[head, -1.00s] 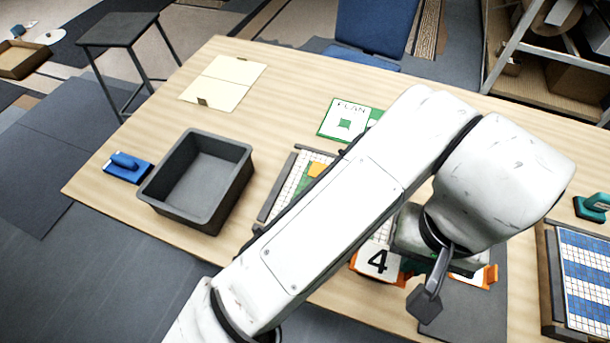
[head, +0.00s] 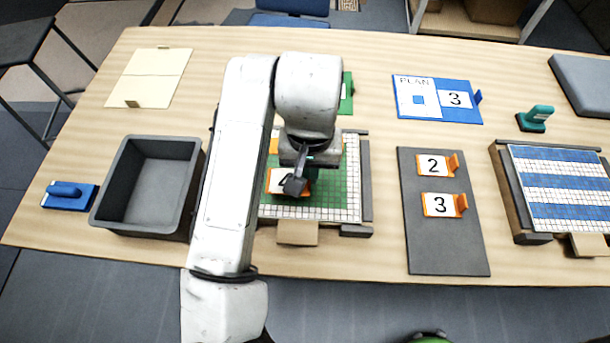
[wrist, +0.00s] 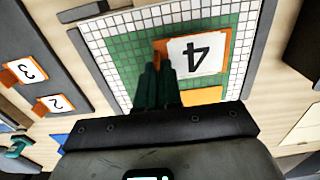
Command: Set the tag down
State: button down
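The orange-backed tag with a white face and a black 4 (head: 276,183) is over the green and white mosaic panel (head: 340,205), partly hidden by my gripper. My gripper (head: 297,184) is above that panel. In the wrist view my dark green fingers (wrist: 160,72) are close together at the tag's orange tab, and the tag 4 (wrist: 196,56) extends beyond them. I cannot tell whether the tag touches the panel. Tags 2 (head: 434,165) and 3 (head: 440,205) stand on the dark grey mat (head: 450,250).
A dark bin (head: 112,200) and a blue tool (head: 69,194) are at the left. A blue-striped panel (head: 560,185) and a teal-handled tool (head: 535,118) are at the right.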

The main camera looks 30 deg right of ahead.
jog(key=shift+w+a+f, duration=0.15)
jog(key=shift+w+f, duration=0.4)
jog(key=shift+f, duration=1.65)
jog(key=shift+f, duration=0.2)
jog(key=c, duration=1.3)
grip_release()
jog(key=shift+r, duration=0.1)
notch_tip(320, 180, up, 12)
jog(key=shift+r+p, duration=0.1)
jog(key=shift+p, duration=0.2)
